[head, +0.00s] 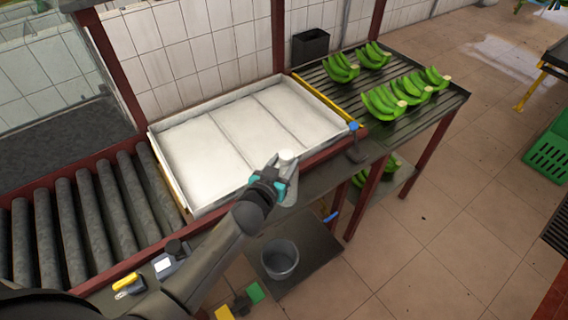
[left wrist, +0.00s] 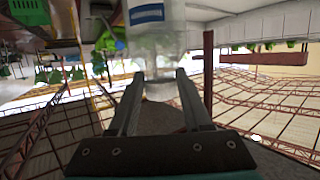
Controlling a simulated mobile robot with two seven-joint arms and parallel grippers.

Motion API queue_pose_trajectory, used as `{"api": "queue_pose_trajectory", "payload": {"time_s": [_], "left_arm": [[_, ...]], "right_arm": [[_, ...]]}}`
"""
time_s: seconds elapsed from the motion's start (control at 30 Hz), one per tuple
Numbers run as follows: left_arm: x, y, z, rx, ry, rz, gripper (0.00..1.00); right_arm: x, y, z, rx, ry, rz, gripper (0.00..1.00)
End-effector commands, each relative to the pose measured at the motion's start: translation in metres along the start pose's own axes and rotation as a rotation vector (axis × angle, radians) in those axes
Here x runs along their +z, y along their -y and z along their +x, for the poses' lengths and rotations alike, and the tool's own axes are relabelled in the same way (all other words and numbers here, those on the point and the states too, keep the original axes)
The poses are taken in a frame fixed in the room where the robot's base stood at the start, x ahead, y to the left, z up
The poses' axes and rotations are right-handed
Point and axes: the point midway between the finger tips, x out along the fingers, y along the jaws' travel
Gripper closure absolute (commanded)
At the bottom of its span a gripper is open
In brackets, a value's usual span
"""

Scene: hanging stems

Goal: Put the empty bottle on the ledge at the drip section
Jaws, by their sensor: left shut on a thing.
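My left gripper (head: 277,176) is shut on a pale, clear bottle (head: 289,192) at the front edge of the white tray. In the left wrist view the bottle (left wrist: 155,40) has a blue-and-white label, and its narrow end is between the fingers of my gripper (left wrist: 158,84). Whether it touches the ledge (head: 322,179) below cannot be told. The slatted section (head: 350,90), likely the drip section, lies to the right and holds several green banana bunches (head: 385,100). My right gripper is not in view.
The white three-part tray (head: 215,120) is empty. Rollers (head: 70,225) lie left. A scale (head: 170,262) and yellow tool (head: 125,282) are at front left. A grey bucket (head: 280,260) sits below.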

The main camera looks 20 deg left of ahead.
Motion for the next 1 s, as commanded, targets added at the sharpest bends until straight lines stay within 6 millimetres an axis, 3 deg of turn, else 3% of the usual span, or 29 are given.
{"api": "queue_pose_trajectory", "payload": {"time_s": [0.27, 0.3, 0.57, 1.0], "left_arm": [[0.002, 0.0, 0.0012, 0.0, -0.002, -0.001, 1.0], [0.0029, 0.0, 0.0012, 0.0, -0.001, -0.001, 0.5], [0.0018, 0.0001, 0.0008, 0.0, -0.001, -0.001, 0.21], [-0.0016, 0.0, -0.0082, 0.0, -0.001, -0.001, 0.21]], "right_arm": [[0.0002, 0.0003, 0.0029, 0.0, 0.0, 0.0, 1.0], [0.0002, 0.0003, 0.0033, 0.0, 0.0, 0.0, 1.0], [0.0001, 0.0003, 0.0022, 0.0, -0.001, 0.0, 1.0], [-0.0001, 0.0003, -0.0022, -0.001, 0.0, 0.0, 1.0]]}}
